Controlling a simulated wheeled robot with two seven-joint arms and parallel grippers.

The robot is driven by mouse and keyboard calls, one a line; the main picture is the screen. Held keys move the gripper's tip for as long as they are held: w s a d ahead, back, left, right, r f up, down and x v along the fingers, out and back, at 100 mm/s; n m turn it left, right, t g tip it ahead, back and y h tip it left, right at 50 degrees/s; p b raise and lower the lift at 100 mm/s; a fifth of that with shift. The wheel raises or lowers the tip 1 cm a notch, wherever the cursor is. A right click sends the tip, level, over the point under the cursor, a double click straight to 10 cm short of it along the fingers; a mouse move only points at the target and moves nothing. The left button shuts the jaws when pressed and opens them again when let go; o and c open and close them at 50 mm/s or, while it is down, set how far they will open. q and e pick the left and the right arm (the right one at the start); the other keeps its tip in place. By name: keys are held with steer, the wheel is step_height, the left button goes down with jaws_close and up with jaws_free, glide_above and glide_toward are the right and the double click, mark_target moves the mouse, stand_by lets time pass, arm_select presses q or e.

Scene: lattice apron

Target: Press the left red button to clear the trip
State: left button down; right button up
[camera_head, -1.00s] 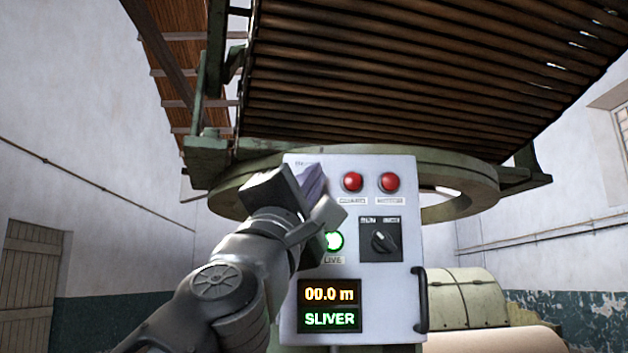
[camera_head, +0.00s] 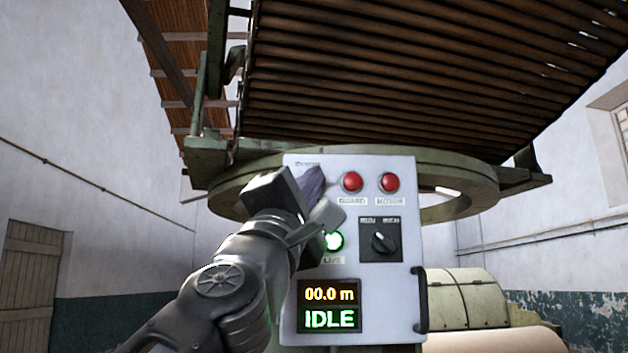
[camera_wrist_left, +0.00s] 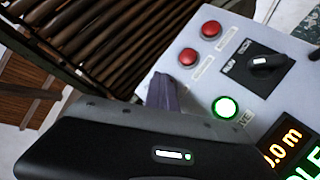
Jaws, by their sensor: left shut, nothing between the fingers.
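A pale control panel (camera_head: 390,290) faces me. Two red domes show on it: one labelled GUARD (camera_head: 352,182) and one labelled MOTOR (camera_head: 389,183). In the left wrist view they are the lower dome (camera_wrist_left: 187,57) and the upper dome (camera_wrist_left: 211,29). My left gripper (camera_head: 314,188) is shut and empty, its purplish fingertips at the panel's upper left, left of the GUARD dome. In the left wrist view the fingertips (camera_wrist_left: 162,92) hide the panel spot in line with the domes. Whether they touch it I cannot tell. My right gripper is not in view.
A green-lit LIVE button (camera_head: 334,241) and a black selector switch (camera_head: 380,240) sit below the domes. The display (camera_head: 330,306) reads 00.0 m and IDLE. A black handle (camera_head: 420,300) is on the panel's right. A slatted machine (camera_head: 400,80) hangs above.

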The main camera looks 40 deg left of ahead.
arm_select(q)
steer(key=shift+s+d, duration=0.5)
steer(key=shift+s, duration=0.25)
steer(key=s+d+p, duration=0.1)
steer(key=s, duration=0.1)
steer(key=s+d+p, duration=0.1)
steer(key=s+d, duration=0.1)
stand_by(0.6)
stand_by(0.8)
